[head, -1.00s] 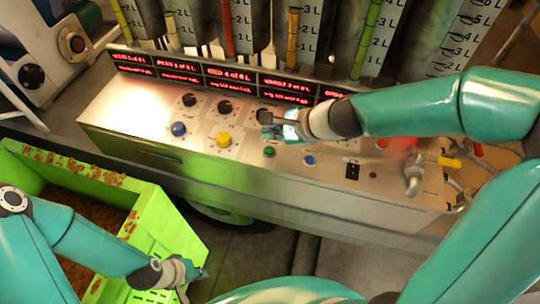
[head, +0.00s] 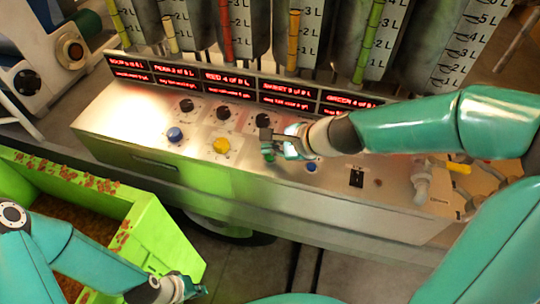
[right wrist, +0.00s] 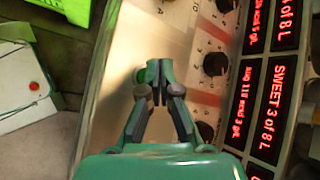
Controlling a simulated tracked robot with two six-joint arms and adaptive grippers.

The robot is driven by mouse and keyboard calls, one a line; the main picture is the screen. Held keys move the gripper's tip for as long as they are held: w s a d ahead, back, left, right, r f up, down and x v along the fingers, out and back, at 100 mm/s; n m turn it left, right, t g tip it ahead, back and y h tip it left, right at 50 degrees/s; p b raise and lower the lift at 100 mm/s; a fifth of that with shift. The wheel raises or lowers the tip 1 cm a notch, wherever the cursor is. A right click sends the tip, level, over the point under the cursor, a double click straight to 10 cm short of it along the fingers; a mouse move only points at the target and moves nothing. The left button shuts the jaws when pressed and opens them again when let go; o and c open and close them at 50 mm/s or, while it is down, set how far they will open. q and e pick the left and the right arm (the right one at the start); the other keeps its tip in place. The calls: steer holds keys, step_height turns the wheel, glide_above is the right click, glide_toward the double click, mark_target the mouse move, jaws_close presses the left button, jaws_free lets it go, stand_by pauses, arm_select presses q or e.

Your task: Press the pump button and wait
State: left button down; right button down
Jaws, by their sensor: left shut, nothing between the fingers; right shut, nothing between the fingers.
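The steel control panel (head: 130,118) carries a row of coloured buttons: blue (head: 175,134), yellow (head: 221,146), green (head: 270,158) and a second blue one (head: 311,168). My right gripper (head: 267,146) is shut and empty at the green button, partly covering it. In the right wrist view, its closed fingertips (right wrist: 154,70) overlap the green button (right wrist: 142,76); I cannot tell whether they touch or press it. My left gripper (head: 192,289) is shut and empty, low in the head view beside the green crate, away from the panel.
Black knobs (head: 222,112) line the panel above the buttons, below red-lettered displays (head: 228,85). Graduated tanks (head: 386,40) stand behind. A tap (head: 421,180) sticks up at the panel's right end. The green crate (head: 160,240) stands at lower left.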

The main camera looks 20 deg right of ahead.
mark_target(271, 158)
steer(key=shift+f, duration=0.15)
stand_by(0.7)
steer(key=shift+f+b, duration=0.2)
steer(key=shift+b, duration=0.15)
steer(key=shift+f+b, duration=0.4)
steer(key=shift+b, duration=0.05)
stand_by(0.5)
steer(key=shift+r, duration=0.15)
steer(key=shift+r+p, duration=0.65)
steer(key=shift+p, duration=0.15)
step_height(271, 158, up, 5)
steer(key=p, duration=0.5)
stand_by(0.5)
